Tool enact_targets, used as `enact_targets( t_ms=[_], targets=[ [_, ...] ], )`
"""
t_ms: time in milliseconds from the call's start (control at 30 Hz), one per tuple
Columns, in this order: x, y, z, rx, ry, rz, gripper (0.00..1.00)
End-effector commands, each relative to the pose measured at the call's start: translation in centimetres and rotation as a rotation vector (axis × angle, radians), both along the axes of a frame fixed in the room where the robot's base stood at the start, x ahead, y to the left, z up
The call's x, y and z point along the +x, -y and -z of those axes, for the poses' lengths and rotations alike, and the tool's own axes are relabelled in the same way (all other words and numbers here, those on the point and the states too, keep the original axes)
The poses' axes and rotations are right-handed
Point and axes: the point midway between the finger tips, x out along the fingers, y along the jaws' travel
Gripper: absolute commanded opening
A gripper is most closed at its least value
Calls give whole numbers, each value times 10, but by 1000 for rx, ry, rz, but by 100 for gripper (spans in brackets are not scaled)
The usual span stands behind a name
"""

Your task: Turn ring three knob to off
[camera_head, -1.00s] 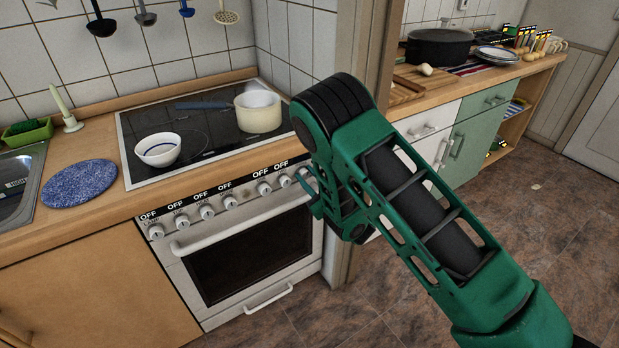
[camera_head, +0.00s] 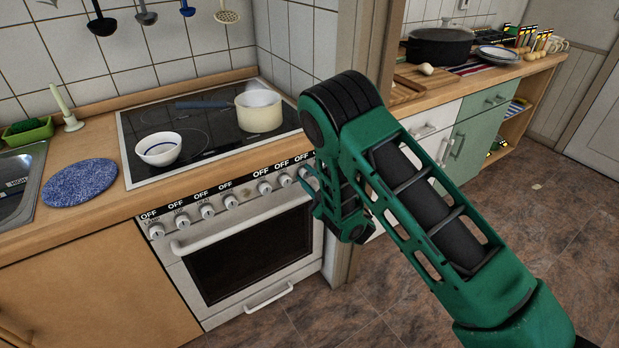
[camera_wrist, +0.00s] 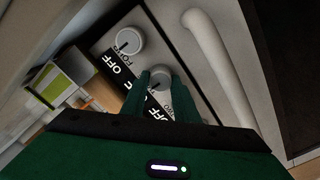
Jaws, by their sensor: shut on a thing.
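In the wrist view, my gripper (camera_wrist: 160,98) has one finger on each side of a round pale stove knob (camera_wrist: 158,76) and is shut on it. The knob's dark pointer mark faces the black strip, where the word OFF shows next to it. My fingers hide part of the strip's lettering, so I cannot read which ring the knob serves. Another knob (camera_wrist: 126,42) with an OFF label sits beyond it. In the head view, my gripper (camera_head: 314,190) is at the right end of the stove's knob row (camera_head: 231,201), partly hidden by my wrist.
The oven handle (camera_head: 240,230) runs just below the knobs and close to my right finger in the wrist view (camera_wrist: 215,62). A pot (camera_head: 259,112) and a bowl (camera_head: 159,149) stand on the hob (camera_head: 205,150). The floor in front is clear.

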Motion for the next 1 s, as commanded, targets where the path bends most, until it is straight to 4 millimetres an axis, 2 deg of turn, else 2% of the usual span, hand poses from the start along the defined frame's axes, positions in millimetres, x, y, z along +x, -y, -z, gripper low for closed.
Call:
enact_targets(
  t_ms=[33,267,300,367,767,1000],
  targets=[
    [4,6,-1,-8,4,11,5],
    [4,6,-1,-8,5,11,5],
    [4,6,-1,-7,4,11,34],
    [4,5,-1,-6,3,9,46],
    [-3,6,-1,-2,1,4,46],
    [-34,30,0,-2,-2,7,46]
  ],
)
